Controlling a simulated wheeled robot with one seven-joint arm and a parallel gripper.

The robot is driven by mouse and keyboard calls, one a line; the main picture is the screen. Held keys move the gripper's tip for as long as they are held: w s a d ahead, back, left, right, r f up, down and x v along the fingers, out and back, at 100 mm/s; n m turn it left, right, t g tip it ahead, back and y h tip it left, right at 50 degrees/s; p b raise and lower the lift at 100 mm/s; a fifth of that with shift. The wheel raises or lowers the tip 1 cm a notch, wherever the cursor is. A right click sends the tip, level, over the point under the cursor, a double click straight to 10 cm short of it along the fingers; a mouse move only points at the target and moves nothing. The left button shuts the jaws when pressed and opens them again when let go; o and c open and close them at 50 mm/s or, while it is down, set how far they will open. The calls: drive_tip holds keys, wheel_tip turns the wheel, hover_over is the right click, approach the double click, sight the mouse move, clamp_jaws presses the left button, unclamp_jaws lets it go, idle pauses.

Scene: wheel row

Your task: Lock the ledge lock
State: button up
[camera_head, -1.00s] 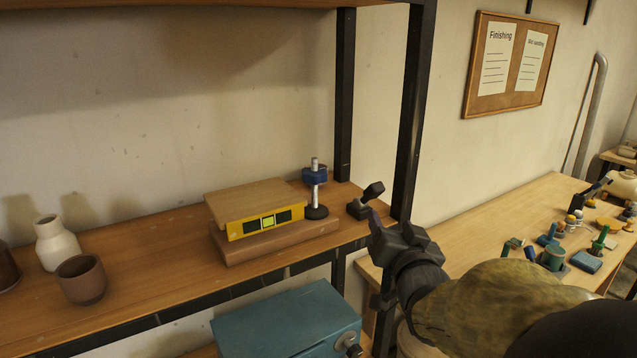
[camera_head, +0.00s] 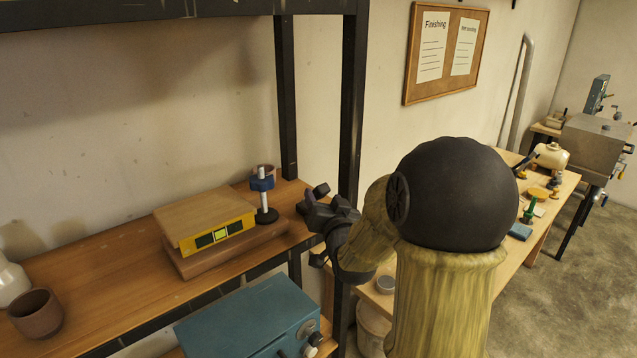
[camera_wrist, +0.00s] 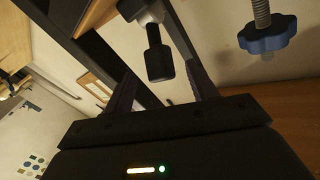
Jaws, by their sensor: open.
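The lock shows in the wrist view as a black cylindrical handle (camera_wrist: 160,62) on a pale metal fitting (camera_wrist: 146,14), by the wooden shelf's edge. In the head view a dark knob (camera_head: 320,189) stands at the shelf's right end, close to the post; I take it for the same part. My gripper (camera_wrist: 160,92) is open, with one finger on each side of the handle in the picture. I cannot tell whether either finger touches it. In the head view my gripper (camera_head: 325,212) is at the shelf's right end and partly covers the lock's lower part.
A blue-knobbed clamp (camera_head: 263,184) stands left of my gripper. A black post (camera_head: 352,110) rises close behind my gripper. A teal box (camera_head: 245,318) sits below. A brown cup (camera_head: 36,314) stands far left.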

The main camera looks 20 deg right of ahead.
drive_tip(key=w, duration=0.2)
drive_tip(key=w+p, duration=0.1)
drive_tip(key=w, duration=0.1)
drive_tip(key=w+d+p, duration=0.1)
drive_tip(key=w, duration=0.1)
clamp_jaws()
